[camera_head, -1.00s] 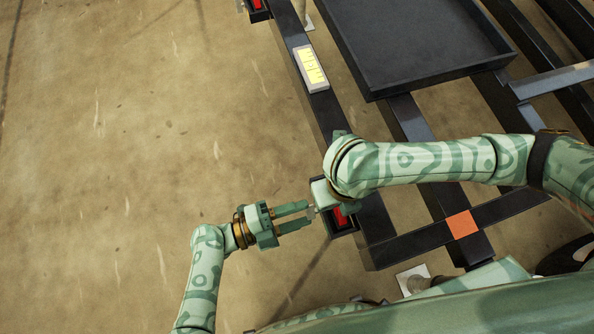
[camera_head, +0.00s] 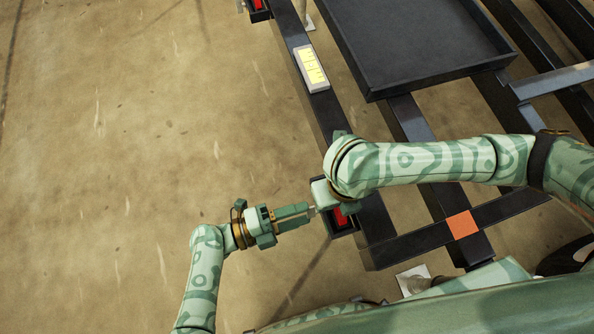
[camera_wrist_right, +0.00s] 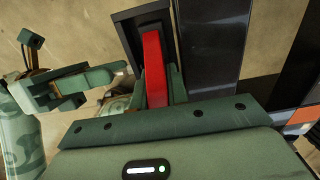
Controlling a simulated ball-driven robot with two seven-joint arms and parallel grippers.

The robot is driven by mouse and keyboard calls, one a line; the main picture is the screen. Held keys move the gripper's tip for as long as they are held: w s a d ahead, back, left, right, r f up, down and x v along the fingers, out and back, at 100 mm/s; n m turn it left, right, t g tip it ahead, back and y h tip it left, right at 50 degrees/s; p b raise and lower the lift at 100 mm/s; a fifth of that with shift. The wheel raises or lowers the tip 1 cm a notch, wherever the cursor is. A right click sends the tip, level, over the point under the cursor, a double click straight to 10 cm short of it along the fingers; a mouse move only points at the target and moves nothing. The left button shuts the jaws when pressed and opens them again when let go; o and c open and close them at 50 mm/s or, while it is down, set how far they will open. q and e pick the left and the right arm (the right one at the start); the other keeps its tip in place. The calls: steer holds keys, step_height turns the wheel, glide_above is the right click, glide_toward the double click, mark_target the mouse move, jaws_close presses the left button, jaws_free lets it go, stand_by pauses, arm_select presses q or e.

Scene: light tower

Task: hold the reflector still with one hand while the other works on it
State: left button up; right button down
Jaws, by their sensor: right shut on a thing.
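The red reflector (camera_wrist_right: 154,68) sits upright in a black housing (camera_wrist_right: 128,32) at the rail's near end. In the head view, the reflector (camera_head: 341,217) is partly hidden by my right wrist. My right gripper (camera_wrist_right: 156,88) is shut on the reflector, one finger on each side. My left gripper (camera_head: 294,218) is left of the housing, its fingers together and its tips close to my right gripper. I see nothing clearly held in it. It also shows in the right wrist view (camera_wrist_right: 105,80), apart from the reflector.
A dark rail (camera_head: 325,112) carries a yellow-faced light (camera_head: 311,68). A second red reflector (camera_head: 257,5) is at the top edge. A black tray (camera_head: 420,50) lies right of the rail. An orange square (camera_head: 462,224) marks a crossbar. The floor at left is clear.

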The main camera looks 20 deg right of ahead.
arm_select(q)
steer(key=shift+o, duration=1.2)
steer(key=a, duration=1.2)
steer(key=shift+s, duration=0.15)
steer(key=shift+a, duration=0.1)
arm_select(e)
steer(key=c, duration=1.3)
jaws_free()
